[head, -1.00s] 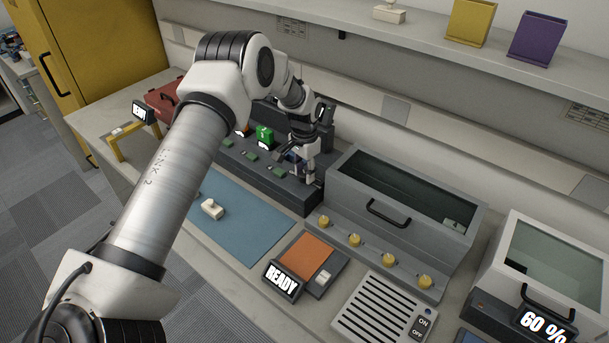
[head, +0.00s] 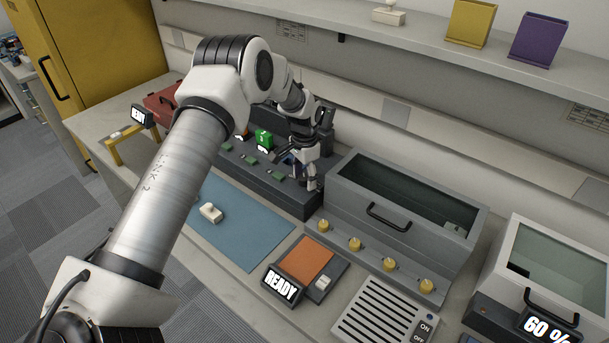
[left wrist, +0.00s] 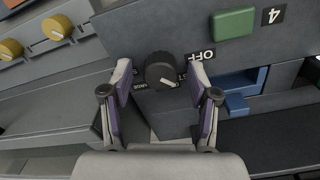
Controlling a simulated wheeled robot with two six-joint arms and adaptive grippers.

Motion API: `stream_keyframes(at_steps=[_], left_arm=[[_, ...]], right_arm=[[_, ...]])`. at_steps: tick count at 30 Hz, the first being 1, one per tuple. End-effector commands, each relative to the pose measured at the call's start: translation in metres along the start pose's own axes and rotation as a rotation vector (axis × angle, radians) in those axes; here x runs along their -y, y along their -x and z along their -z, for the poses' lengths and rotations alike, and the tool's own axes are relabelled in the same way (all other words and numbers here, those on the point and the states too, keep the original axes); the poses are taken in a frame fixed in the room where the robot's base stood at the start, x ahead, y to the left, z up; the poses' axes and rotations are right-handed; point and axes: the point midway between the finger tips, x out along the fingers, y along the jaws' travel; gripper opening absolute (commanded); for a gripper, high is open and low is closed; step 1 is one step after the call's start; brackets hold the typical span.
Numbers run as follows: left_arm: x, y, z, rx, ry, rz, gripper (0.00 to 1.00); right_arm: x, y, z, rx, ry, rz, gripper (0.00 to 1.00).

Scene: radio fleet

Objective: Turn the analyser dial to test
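The analyser dial is a round black knob (left wrist: 160,70) with a white pointer line, on the grey face of a unit. Its pointer slants to the lower right in the left wrist view. An OFF label (left wrist: 202,55) is at its right; other small labels beside it are partly hidden by the fingers. My left gripper (left wrist: 160,88) is open, with one purple-padded finger on each side of the knob and a gap to both. In the head view my left gripper (head: 308,180) is at the right end of the long dark unit (head: 285,195), hiding the dial. My right gripper is not in view.
A green button (left wrist: 233,23) and a blue part (left wrist: 236,103) are close to the right finger. Right of the dark unit stands a grey lidded box (head: 350,190) with several yellow knobs (head: 355,243). A blue mat (head: 245,235) lies in front.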

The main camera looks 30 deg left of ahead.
Motion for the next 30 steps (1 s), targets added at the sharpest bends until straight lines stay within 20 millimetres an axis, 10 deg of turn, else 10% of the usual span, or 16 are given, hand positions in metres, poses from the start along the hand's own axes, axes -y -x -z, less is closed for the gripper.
stream_keyframes(at_steps=[8,21,30], left_arm=[[0.001,0.005,0.001,-0.003,0.000,0.002,0.60],[0.001,0.101,0.002,-0.004,0.000,0.002,0.60],[0.000,0.120,0.001,0.000,0.000,0.000,0.60]], right_arm=[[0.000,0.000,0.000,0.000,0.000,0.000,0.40],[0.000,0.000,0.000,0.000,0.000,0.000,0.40],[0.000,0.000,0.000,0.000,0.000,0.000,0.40]])
